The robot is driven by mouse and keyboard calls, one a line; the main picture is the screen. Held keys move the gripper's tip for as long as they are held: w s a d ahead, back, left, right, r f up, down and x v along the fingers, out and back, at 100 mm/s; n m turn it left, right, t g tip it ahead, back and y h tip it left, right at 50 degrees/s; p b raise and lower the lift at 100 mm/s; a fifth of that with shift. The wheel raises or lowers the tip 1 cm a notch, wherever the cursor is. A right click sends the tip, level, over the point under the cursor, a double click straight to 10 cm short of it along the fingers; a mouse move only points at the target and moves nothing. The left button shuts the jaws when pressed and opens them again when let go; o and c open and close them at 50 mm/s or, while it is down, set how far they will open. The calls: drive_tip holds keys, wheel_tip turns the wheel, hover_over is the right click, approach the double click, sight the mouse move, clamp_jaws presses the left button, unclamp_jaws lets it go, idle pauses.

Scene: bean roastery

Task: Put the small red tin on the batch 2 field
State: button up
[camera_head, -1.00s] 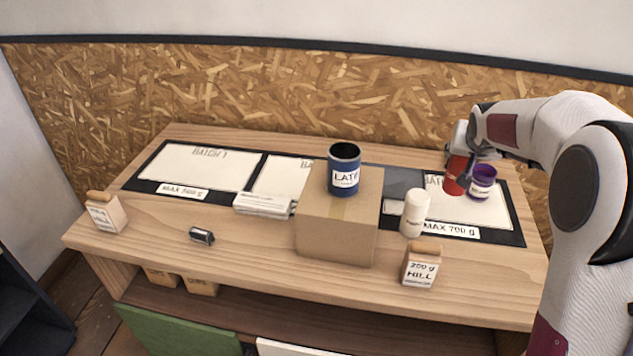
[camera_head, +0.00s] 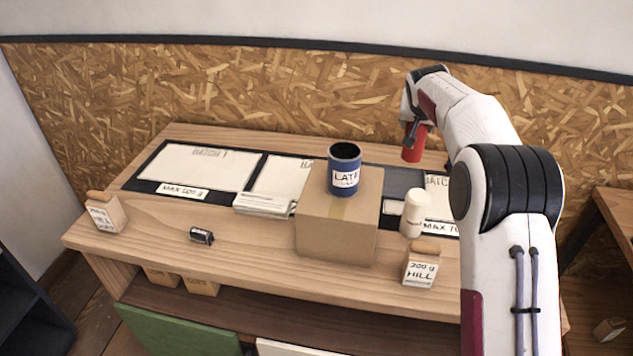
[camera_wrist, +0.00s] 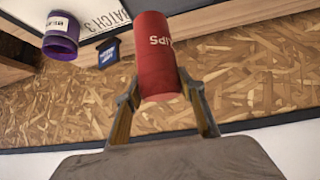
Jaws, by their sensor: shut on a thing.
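My gripper (camera_head: 410,128) is shut on the red tin (camera_head: 414,147) and holds it in the air above the back of the table, right of the blue tin. In the wrist view, the gripper (camera_wrist: 160,92) has a finger on each side of the red tin (camera_wrist: 157,50), which bears white lettering. The middle white field (camera_head: 278,178), right of the batch 1 field (camera_head: 195,168), is the batch 2 field by position. Its label is mostly hidden, and a cardboard box (camera_head: 335,235) with a dark blue tin (camera_head: 344,170) on top covers much of it.
A stack of cards (camera_head: 264,204) lies at the middle field's front edge. A white bottle (camera_head: 413,213) stands right of the box. A purple tin (camera_wrist: 60,38) and a small dark blue item (camera_wrist: 108,52) show near the batch 3 field (camera_wrist: 125,17). My arm hides the table's right end.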

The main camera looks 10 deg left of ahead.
drive_tip(key=w+a, duration=0.3)
drive_tip(key=a, duration=0.8)
drive_tip(key=s+a, duration=0.3)
drive_tip(key=a, duration=0.4)
drive_tip(key=s+a+f+n, duration=0.1)
drive_tip(key=s+a, duration=0.2)
drive_tip(key=a, duration=0.4)
drive_tip(key=shift+s+a+y, duration=0.25)
drive_tip(key=shift+s+y, duration=0.1)
drive_tip(key=shift+y, duration=0.05)
wheel_tip(320, 180, down, 6)
drive_tip(key=shift+f, duration=0.15)
idle(0.4)
drive_tip(key=shift+f, duration=1.85)
drive_tip(key=shift+f, duration=0.1)
